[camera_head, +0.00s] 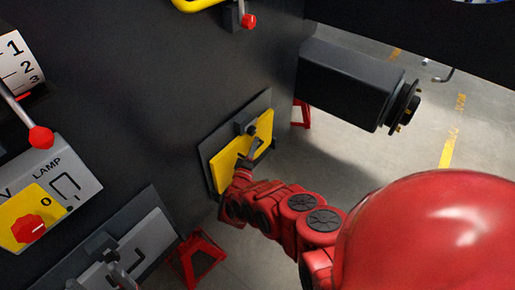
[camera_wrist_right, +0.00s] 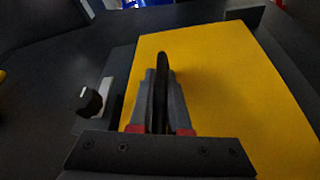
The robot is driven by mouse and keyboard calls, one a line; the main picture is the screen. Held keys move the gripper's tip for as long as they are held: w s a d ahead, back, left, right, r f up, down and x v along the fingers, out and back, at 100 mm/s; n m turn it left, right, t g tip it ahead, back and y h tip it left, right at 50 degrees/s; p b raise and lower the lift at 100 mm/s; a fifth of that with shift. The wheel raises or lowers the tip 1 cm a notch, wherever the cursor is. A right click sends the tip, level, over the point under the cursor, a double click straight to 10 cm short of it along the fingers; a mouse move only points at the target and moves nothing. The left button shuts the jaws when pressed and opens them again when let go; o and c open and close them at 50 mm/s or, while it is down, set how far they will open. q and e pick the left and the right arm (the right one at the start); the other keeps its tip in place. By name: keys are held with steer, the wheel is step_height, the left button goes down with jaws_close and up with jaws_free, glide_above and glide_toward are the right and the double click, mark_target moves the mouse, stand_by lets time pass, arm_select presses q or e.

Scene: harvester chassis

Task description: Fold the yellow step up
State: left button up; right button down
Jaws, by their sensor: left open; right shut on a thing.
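The yellow step (camera_head: 228,165) is a flat yellow plate on a dark backing plate at the chassis side, in the middle of the head view. It looks close to the backing, but any small gap is hard to judge. My right gripper (camera_head: 250,155) is at its face. In the right wrist view the yellow step (camera_wrist_right: 225,80) fills the right side, and the grey fingers (camera_wrist_right: 161,95) are shut on a thin dark handle (camera_wrist_right: 162,70) in front of it.
A dark latch knob (camera_head: 246,127) sits at the step's upper edge; it also shows in the wrist view (camera_wrist_right: 90,102). A dark axle box with a hub (camera_head: 352,85) juts out at the right. Red stands (camera_head: 199,258) are below.

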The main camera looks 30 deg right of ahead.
steer(key=shift+w+a, duration=0.1)
steer(key=shift+w, duration=0.05)
steer(key=c, duration=1.2)
jaws_free()
steer(key=shift+o, duration=0.2)
steer(key=p+v, duration=0.1)
steer(key=v, duration=1.6)
steer(key=shift+s, duration=0.2)
